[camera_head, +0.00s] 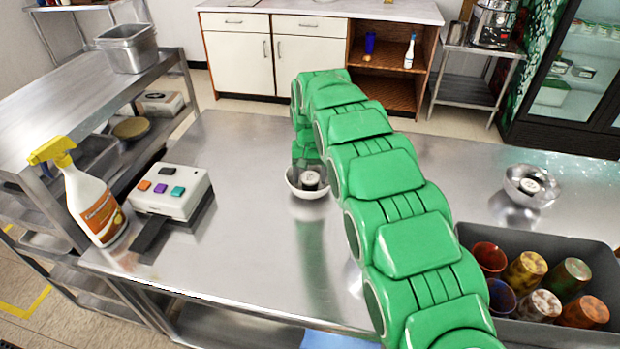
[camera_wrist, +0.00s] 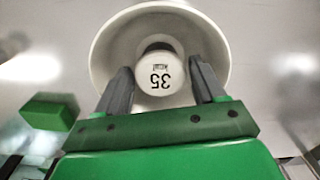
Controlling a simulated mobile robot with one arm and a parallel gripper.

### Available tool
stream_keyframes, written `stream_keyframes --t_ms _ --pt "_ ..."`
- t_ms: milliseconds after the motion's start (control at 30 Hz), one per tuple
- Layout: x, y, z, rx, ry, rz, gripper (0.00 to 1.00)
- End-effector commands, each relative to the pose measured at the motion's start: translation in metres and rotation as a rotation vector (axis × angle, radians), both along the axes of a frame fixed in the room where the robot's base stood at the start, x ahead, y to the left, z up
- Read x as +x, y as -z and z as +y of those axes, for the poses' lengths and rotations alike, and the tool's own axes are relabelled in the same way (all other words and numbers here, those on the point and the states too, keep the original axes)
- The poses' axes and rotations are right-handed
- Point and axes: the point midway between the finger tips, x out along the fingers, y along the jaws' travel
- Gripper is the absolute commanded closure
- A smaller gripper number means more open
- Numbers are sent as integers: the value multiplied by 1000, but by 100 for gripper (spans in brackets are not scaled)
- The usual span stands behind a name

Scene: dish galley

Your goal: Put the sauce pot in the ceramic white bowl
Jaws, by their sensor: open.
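The white bowl (camera_head: 294,187) stands on the steel counter below my gripper, and it also shows in the wrist view (camera_wrist: 105,50). A sauce pot with a pale top marked "35" (camera_wrist: 160,74) sits inside it; the pot shows in the head view (camera_head: 310,180). My gripper (camera_wrist: 162,72) is open, with one dark finger on each side of the pot. I cannot tell whether the fingers touch it. My arm hides part of the gripper in the head view.
A shiny bowl (camera_head: 515,193) with a similar small pot (camera_head: 529,186) stands at the right. A grey bin (camera_head: 470,237) of several cups is at the front right. A spray bottle (camera_head: 95,205) and a button box (camera_head: 172,190) are at the left.

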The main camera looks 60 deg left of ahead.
Motion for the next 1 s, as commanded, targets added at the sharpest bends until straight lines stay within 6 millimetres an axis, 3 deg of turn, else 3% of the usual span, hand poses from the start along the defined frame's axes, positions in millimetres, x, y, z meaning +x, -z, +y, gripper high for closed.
stream_keyframes --t_ms 300,500,1000 --pt "1 -58 0 3 0 -2 31" --pt "0 -86 1 4 -1 -1 31" --pt "0 -107 0 0 0 0 31"
